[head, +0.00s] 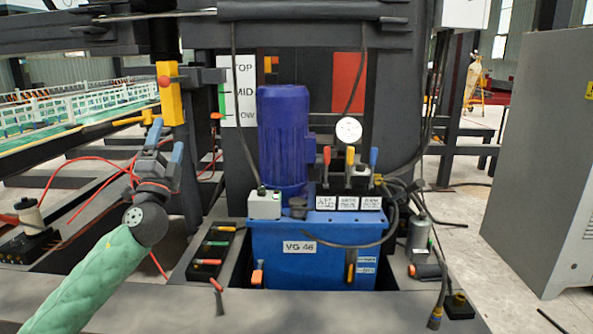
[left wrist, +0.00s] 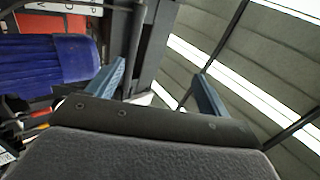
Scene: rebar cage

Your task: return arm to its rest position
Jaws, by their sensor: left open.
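My left arm, in a green sleeve, comes in from the lower left in the head view. My left gripper (head: 166,140) is raised, with its blue-tipped fingers spread and nothing between them. It is just below a yellow block with a red knob (head: 170,92); I cannot tell whether they touch. In the left wrist view the two blue fingers (left wrist: 160,88) stand wide apart, with a dark post and the roof beyond them. My right gripper is not in view.
A blue hydraulic unit (head: 280,262) with a blue motor (head: 283,135) and coloured levers (head: 350,157) stands in the middle. A tray of coloured-handled tools (head: 212,250) lies left of it. A grey cabinet (head: 545,150) stands at the right. A dark beam (head: 310,36) crosses above.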

